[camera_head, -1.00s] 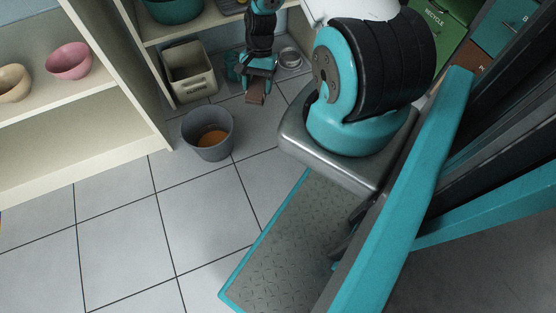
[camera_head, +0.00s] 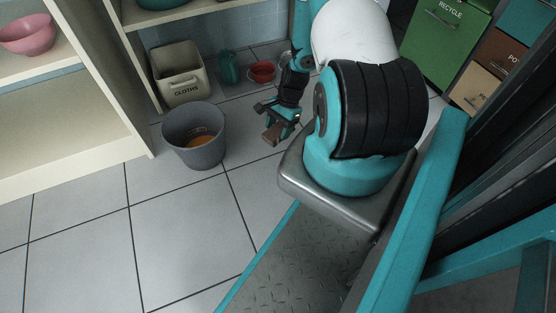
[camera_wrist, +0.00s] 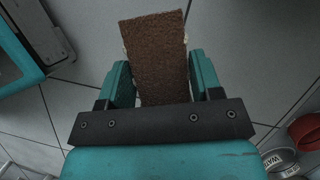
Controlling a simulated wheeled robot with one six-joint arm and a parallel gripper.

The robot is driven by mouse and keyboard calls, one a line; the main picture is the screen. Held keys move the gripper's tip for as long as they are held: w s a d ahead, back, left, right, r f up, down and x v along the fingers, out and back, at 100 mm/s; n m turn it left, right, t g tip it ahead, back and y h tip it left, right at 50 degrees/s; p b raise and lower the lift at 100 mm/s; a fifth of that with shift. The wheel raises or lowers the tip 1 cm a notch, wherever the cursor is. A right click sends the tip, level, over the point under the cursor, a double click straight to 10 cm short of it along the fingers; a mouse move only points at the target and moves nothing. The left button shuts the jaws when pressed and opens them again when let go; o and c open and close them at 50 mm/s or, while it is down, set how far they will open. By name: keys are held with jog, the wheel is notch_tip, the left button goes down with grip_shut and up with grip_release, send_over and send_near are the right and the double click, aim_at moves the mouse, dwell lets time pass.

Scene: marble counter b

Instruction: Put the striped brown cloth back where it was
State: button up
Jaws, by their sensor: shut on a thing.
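My gripper (camera_head: 279,124) is low over the tiled floor, to the right of the grey bucket. Stripes are hard to make out. A beige bin (camera_head: 182,88) marked CLOTHS stands on the floor by the shelf, behind the bucket. Its inside is mostly shaded.
The grey bucket (camera_head: 190,152) with something orange inside stands between the cloths bin and open floor. A teal container (camera_head: 229,68) and red bowl (camera_head: 262,72) stand at the back. Shelving (camera_head: 75,125) is at left, a green recycle bin (camera_head: 440,45) at right. Front floor is clear.

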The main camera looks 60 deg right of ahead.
notch_tip(320, 180, down, 14)
jog(key=b, duration=0.7)
jog(key=shift+f, duration=0.15)
jog(key=o, duration=0.8)
jog(key=p+v, duration=0.6)
jog(key=v, duration=0.6)
jog(key=shift+a+r, duration=0.1)
jog(key=shift+r, duration=0.15)
